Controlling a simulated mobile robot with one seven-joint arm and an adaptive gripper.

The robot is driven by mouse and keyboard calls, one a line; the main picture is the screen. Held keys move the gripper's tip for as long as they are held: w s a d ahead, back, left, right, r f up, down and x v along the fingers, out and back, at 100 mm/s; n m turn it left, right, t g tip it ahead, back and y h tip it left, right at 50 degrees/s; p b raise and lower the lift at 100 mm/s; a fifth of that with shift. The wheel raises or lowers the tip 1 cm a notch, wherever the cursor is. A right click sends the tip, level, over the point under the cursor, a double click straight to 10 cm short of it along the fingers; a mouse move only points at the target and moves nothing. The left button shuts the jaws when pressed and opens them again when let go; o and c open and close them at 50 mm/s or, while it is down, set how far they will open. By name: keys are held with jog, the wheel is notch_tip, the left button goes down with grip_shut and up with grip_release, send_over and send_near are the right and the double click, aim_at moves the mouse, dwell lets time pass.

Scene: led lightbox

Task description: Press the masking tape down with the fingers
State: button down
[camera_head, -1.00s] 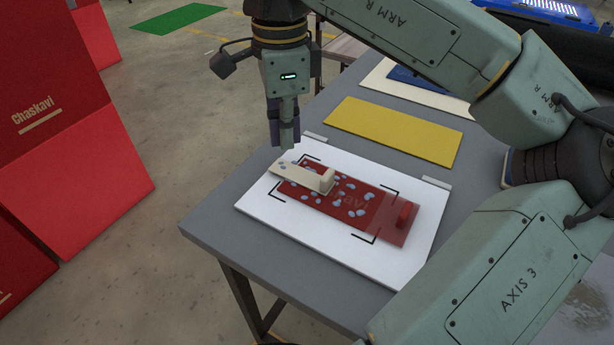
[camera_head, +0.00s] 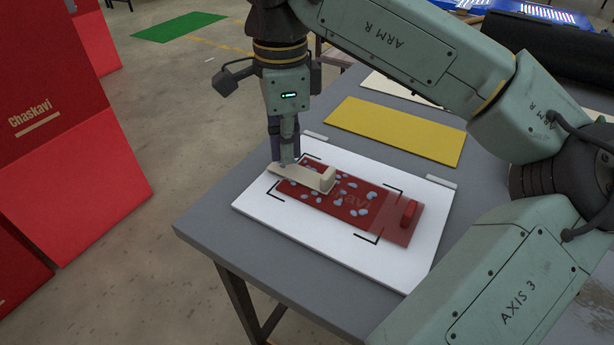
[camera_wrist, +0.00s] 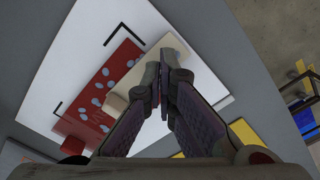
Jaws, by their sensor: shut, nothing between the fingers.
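The masking tape (camera_head: 300,178) is a beige strip with a raised beige block at its right end. It lies across the left end of a red panel (camera_head: 345,205) with pale blue spots, and its left part reaches past the panel. My gripper (camera_head: 286,161) is shut and empty, pointing down, with its fingertips at the left part of the tape. I cannot tell whether they touch it. In the wrist view the fingertips (camera_wrist: 165,58) cover part of the tape (camera_wrist: 172,40), and its block (camera_wrist: 114,104) shows beside them.
The panel lies on a white board (camera_head: 265,208) with black corner marks, on a grey table (camera_head: 205,222). A red tab (camera_head: 409,212) stands on the panel's right end. A yellow sheet (camera_head: 395,130) lies behind. Large red boxes (camera_head: 75,170) stand left, off the table.

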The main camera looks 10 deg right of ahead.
aim_at(287, 169)
jog(key=shift+f+b, duration=0.55)
jog(key=shift+f, duration=0.3)
jog(key=shift+f, duration=0.1)
dwell(0.8)
jog(key=shift+r+p, duration=1.1)
jog(key=shift+r, duration=0.45)
jog(key=shift+r, duration=0.1)
notch_tip(287, 169, up, 4)
jog(key=p, duration=0.3)
